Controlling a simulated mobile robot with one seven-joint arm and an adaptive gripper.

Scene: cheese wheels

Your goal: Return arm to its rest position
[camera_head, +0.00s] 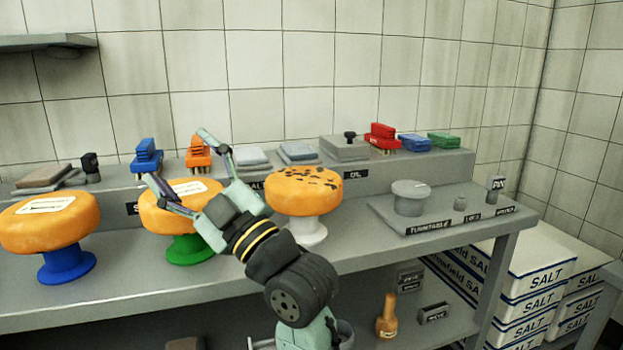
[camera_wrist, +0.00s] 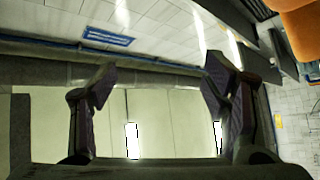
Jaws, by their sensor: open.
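My gripper (camera_head: 180,160) is raised above the bench in the head view, with its fingers spread and nothing between them. It is in front of the middle cheese wheel (camera_head: 160,213) on a green stand (camera_head: 188,250) and partly hides it. In the wrist view both fingers of my gripper (camera_wrist: 160,85) are apart and empty. My arm rises from the lower middle of the head view, bent toward the left. An orange cheese wheel (camera_head: 50,222) is on a blue stand (camera_head: 66,264) at the left. A dark-spotted wheel (camera_head: 303,190) is on a white stand (camera_head: 307,232), right of my wrist.
A raised back shelf (camera_head: 440,165) bears blue, orange, red and green brushes and grey blocks. A turntable (camera_head: 410,197) stands on the bench at the right. Salt boxes (camera_head: 525,270) are stacked beyond the bench's right end. A bottle (camera_head: 387,316) stands on the lower shelf.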

